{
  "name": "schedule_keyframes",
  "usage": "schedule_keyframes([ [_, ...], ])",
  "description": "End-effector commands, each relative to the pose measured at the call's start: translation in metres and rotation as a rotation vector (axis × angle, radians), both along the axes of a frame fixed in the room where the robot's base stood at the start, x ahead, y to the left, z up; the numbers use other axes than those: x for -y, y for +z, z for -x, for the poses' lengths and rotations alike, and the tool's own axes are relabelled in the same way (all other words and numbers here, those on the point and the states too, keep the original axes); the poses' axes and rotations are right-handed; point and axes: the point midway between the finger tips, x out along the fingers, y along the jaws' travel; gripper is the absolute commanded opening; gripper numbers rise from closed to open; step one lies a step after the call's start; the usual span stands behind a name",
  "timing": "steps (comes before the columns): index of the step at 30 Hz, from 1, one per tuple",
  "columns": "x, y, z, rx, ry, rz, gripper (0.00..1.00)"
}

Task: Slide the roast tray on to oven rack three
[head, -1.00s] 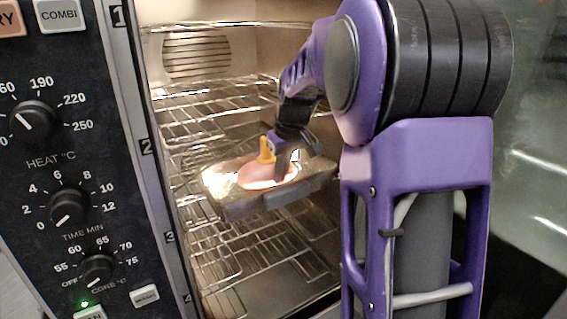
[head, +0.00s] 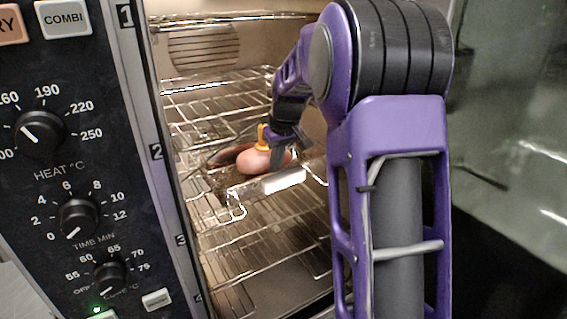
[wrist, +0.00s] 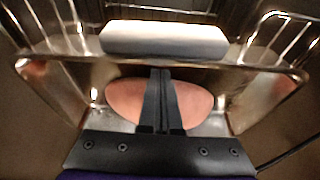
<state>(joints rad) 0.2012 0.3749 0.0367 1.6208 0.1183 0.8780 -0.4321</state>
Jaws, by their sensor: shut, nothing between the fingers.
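The roast tray (head: 222,186) is a shiny metal pan inside the oven, among the wire racks. A pink roast (head: 258,162) lies in it, with an orange-yellow upright piece (head: 262,137) beside my fingers. A pale bar-shaped handle (head: 283,181) is on the tray's front; it also shows in the wrist view (wrist: 165,40). My gripper (head: 279,160) reaches into the oven over the tray. In the wrist view its fingers (wrist: 162,75) are shut together, empty, between the roast (wrist: 125,100) and the handle. I cannot tell whether they touch either.
The control panel (head: 70,165) stands left of the opening, with level numbers 1 to 4 along its edge. A wire rack (head: 270,232) lies below the tray and others above it. My arm covers the opening's right side. Tray contact with the rack underneath is unclear.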

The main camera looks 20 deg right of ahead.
Motion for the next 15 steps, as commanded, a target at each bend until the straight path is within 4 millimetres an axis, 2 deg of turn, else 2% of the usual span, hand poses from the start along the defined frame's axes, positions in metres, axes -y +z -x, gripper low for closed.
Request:
schedule_keyframes([
  [1,-0.002,0.007,-0.011,0.000,0.001,0.000,0.00],
  [6,-0.008,0.005,-0.039,0.002,0.001,0.000,0.00],
  [10,-0.010,0.003,-0.050,0.002,0.001,0.001,0.00],
  [15,-0.010,0.001,-0.053,0.002,0.000,0.001,0.00],
])
